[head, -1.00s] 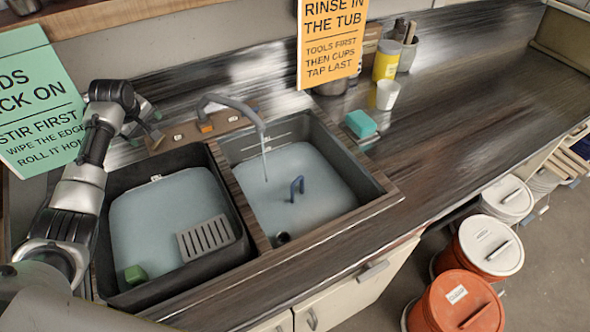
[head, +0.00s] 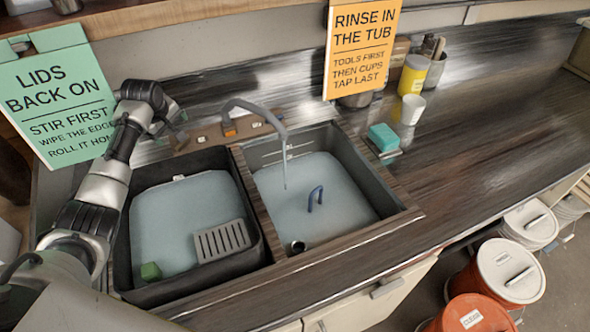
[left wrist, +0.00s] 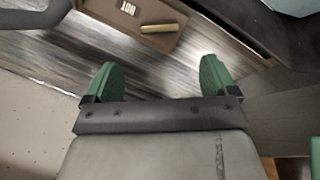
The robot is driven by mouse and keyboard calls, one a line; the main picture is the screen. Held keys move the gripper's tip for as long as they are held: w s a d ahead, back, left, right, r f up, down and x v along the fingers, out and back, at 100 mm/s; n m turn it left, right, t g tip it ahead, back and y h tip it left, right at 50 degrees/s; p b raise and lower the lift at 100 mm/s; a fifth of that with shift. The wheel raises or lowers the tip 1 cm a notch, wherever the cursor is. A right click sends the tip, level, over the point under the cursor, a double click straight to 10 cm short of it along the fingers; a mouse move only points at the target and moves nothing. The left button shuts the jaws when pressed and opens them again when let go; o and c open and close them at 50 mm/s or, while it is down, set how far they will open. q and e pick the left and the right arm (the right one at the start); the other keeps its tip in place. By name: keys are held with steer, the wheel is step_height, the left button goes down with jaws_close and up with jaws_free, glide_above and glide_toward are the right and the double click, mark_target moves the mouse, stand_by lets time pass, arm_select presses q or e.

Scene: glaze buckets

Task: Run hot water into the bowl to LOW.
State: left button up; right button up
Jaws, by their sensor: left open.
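The bowl is the right-hand sink basin (head: 368,165), with pale bluish water (head: 330,180) in it. Pale marks show on its back wall, too small to read. A grey tap spout (head: 262,108) reaches over it, and a thin stream (head: 286,172) runs from it. In the left wrist view, a brass lever (left wrist: 158,28) sits on a wooden plate beside a HOT label (left wrist: 128,8) that appears upside down. My left gripper (left wrist: 158,78) is open and empty, its green fingertips just short of the plate. It also shows behind the left tub in the head view (head: 180,124). My right gripper is out of view.
A blue hooked handle (head: 315,196) stands in the bowl. A teal sponge (head: 383,137) lies right of it. The counter further right is mostly clear.

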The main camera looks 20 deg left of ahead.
mark_target(183, 143)
arm_select(q)
steer(key=shift+y, duration=0.4)
steer(key=b+x, duration=0.2)
steer(key=x, duration=0.1)
steer(key=b+x, duration=0.2)
steer(key=x, duration=0.2)
steer(key=d+b+x, duration=0.1)
steer(key=b+x, duration=0.1)
steer(key=x, duration=0.2)
steer(key=shift+d+f, duration=0.1)
steer(key=shift+f, duration=0.05)
steer(key=shift+s, duration=0.1)
steer(key=c, duration=0.9)
